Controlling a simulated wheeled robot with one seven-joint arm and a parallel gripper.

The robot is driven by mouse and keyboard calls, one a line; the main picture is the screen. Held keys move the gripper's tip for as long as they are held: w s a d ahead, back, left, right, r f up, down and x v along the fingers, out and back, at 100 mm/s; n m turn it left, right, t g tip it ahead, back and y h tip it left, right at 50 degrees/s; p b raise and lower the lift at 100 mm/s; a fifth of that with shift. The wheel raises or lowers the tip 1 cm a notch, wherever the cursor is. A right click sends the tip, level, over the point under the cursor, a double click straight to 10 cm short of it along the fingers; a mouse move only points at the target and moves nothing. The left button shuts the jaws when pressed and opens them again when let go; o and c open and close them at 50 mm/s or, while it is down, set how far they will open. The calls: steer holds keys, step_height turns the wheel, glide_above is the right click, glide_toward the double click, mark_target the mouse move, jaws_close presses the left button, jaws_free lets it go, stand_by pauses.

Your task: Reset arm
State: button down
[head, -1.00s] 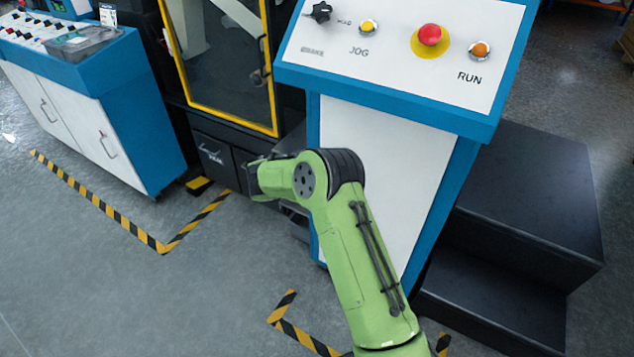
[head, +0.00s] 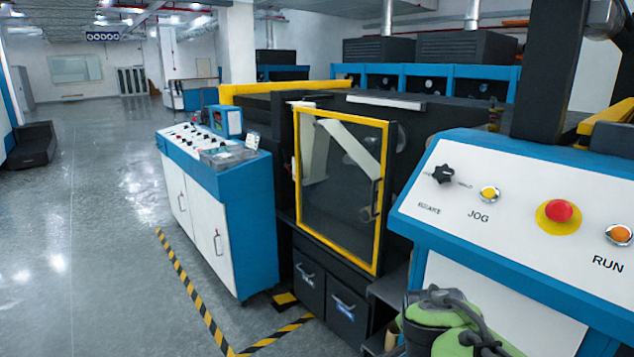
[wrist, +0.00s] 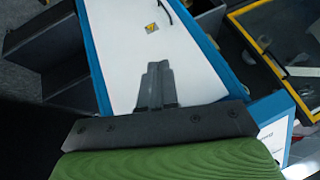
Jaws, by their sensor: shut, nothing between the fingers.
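My green arm (head: 452,335) shows at the bottom right of the head view, in front of the control console. Its gripper end is hidden or cut off there. In the wrist view my gripper (wrist: 158,68) is shut with its dark fingers together and nothing between them. Behind the fingers lies the white panel of the blue-edged console (wrist: 130,35), with a small yellow warning label (wrist: 152,28). The fingers appear apart from the panel.
The console (head: 500,215) carries a black knob (head: 444,174), a JOG button (head: 489,194), a red button (head: 559,211) and an orange RUN button (head: 619,235). A yellow-framed machine door (head: 340,190) is shut. A blue-white cabinet (head: 215,215) stands left. Open floor (head: 90,240) lies further left.

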steer(key=s+a+n+y, duration=0.35)
steer(key=s+n, duration=0.85)
steer(key=s, duration=0.9)
step_height(320, 180, up, 12)
steer(key=p, duration=1.3)
steer(key=shift+w+r+g, duration=0.25)
steer(key=shift+w+g, duration=0.15)
